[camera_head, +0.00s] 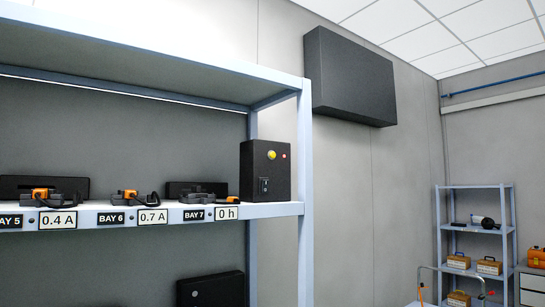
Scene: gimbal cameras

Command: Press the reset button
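A black box (265,171) stands upright at the right end of the rack's shelf. A round yellow button or lamp (271,155) is on the upper part of its face. A small red dot (284,156) is to the right of that, and a small switch (264,185) is lower down. No reset label can be read, so I cannot tell which of these is the reset button. Neither of my grippers is in view.
The rack's shelf (170,214) holds several black and orange devices with bay labels and readings. Another black box (211,290) is below. A dark panel (350,78) hangs on the wall. A second rack (476,188) and a trolley handle (452,268) are at the right.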

